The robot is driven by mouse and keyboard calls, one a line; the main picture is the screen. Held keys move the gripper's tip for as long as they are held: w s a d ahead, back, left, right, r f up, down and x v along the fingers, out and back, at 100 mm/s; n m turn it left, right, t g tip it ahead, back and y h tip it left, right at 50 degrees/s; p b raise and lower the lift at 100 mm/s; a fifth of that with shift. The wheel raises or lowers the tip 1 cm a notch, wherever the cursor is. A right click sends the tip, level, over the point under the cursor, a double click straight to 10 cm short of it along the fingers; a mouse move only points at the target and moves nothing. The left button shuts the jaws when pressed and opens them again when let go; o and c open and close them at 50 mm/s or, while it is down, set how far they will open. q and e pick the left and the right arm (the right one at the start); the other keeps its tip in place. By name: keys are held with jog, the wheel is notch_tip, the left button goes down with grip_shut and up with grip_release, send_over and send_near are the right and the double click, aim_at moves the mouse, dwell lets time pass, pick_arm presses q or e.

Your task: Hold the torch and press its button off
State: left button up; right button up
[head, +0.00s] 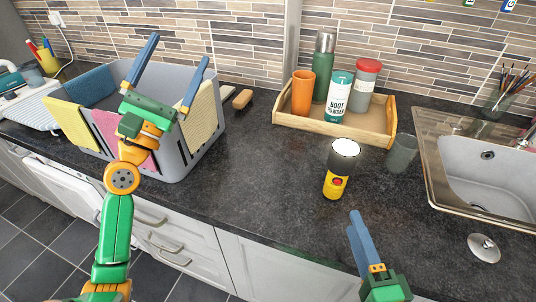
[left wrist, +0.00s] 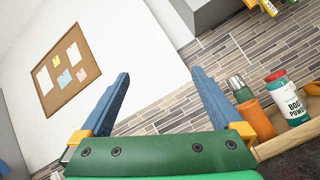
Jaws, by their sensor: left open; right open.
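The torch (head: 339,170) stands upright on the dark counter, right of the middle in the head view. It has a wide pale lens at the top, a black body and a yellow lower part with a red button facing me. My left gripper (head: 173,76) is raised in front of the grey basket, open and empty, well left of the torch. In the left wrist view its blue fingers (left wrist: 160,100) are spread wide with nothing between them. My right gripper (head: 358,240) is low at the counter's front edge, just below and right of the torch; its blue fingers look empty.
A grey basket (head: 182,160) with cloths stands at the left. A wooden tray (head: 300,125) with bottles and an orange cup is behind the torch. A grey tumbler (head: 401,153) stands right of the torch, before the sink (head: 490,165). The counter left of the torch is clear.

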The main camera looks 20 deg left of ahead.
pick_arm(q)
jog(key=w+d+f+m+g+h, duration=0.1)
jog(key=w+d+f+g+h, duration=0.45)
jog(key=d+f, duration=0.45)
pick_arm(e)
jog(key=shift+w+a, duration=0.1)
jog(key=shift+w, duration=0.05)
pick_arm(q)
jog(key=m+g+h, duration=0.2)
jog(key=g+h, duration=0.4)
jog(key=g, duration=0.2)
send_near(333, 159)
jog(key=x, duration=0.6)
jog(key=shift+w+d+f, duration=0.1)
jog(key=shift+w+f, duration=0.2)
jog(key=shift+w, duration=0.15)
jog(key=x, duration=0.6)
jog(key=shift+w+d+f, duration=0.1)
jog(key=shift+w+d, duration=0.15)
jog(key=shift+d, duration=0.1)
jog(key=shift+a, duration=0.1)
jog(key=c, duration=1.4)
pick_arm(e)
grip_shut()
